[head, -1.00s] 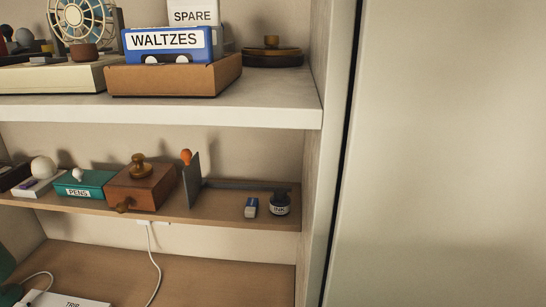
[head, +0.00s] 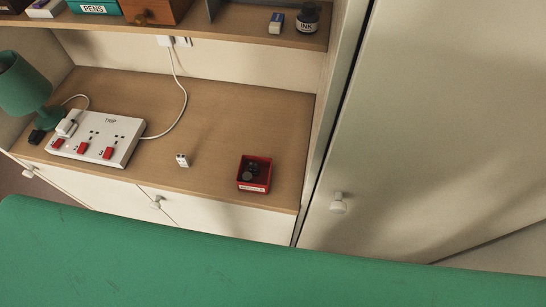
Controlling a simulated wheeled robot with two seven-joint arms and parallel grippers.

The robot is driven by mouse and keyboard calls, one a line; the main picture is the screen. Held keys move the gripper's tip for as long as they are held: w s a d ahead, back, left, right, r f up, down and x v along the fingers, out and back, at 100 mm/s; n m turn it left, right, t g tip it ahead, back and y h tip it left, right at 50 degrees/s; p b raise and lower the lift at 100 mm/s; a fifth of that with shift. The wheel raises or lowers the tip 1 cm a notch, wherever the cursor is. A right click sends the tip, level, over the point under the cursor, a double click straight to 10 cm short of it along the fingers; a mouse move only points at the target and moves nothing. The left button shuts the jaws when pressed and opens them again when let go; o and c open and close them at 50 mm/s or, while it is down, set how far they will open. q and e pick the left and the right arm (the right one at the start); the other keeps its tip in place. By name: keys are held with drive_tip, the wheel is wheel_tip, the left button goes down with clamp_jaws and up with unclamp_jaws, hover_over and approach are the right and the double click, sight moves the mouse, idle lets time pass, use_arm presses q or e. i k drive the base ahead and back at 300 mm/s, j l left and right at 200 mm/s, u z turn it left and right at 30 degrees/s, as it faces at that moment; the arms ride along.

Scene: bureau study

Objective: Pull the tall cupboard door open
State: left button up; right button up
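The tall cupboard door (head: 440,120) is a pale cream panel filling the right side of the head view. It looks shut, with a dark narrow gap along its left edge. A small white round knob (head: 339,204) sits low on the door near that left edge. Neither of my grippers shows in the head view, and nothing is seen touching the knob.
A green surface (head: 250,265) spans the bottom, in front of the cupboard. On the wooden desktop (head: 225,105) left of the door are a white power strip (head: 97,138), a green lamp (head: 25,85), a small white block (head: 183,160) and a red box (head: 255,174). An ink bottle (head: 307,18) stands on the shelf above.

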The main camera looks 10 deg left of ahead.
sight(437, 151)
drive_tip(key=z, duration=1.3)
